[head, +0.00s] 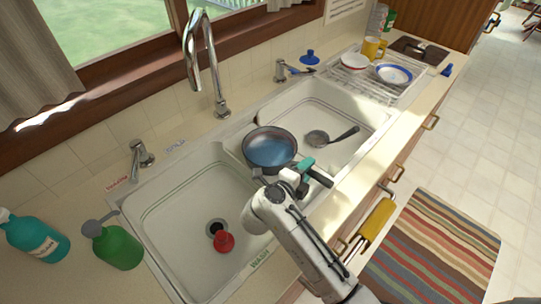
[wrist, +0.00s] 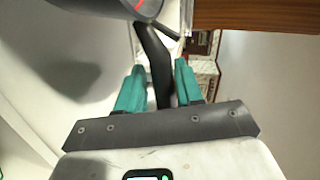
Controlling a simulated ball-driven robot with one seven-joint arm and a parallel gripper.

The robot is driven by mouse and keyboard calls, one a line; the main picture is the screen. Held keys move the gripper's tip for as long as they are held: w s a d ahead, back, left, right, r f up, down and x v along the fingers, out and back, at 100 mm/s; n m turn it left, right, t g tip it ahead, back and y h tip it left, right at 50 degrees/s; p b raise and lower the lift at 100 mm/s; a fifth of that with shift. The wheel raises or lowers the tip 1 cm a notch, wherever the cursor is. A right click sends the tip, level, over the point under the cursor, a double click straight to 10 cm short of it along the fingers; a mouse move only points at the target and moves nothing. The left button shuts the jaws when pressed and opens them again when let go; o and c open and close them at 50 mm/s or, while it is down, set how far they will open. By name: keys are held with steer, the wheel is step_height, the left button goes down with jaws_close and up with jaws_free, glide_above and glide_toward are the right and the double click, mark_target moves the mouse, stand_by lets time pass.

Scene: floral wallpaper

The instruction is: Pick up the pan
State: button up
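The pan (head: 268,146) is dark with a bluish inside. It sits at the divider between the two sink basins in the head view, its black handle (head: 320,178) pointing to the lower right. In the wrist view a piece of the pan's body (wrist: 110,7) shows at the top, and the handle (wrist: 158,60) runs down between my teal fingers. My gripper (head: 303,171) is at the handle in the head view. In the wrist view my gripper (wrist: 160,68) has its fingers apart on either side of the handle, with narrow gaps visible. Part of the handle is hidden by my gripper.
A ladle (head: 330,137) lies in the right basin. A red item (head: 224,242) lies near the left basin's drain. A tall faucet (head: 205,65) stands behind the sink. A dish rack (head: 360,80) with dishes is at the far right. Soap bottles (head: 118,247) stand at left.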

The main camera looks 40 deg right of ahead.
jaws_close()
stand_by(0.9)
steer(key=shift+r, duration=0.1)
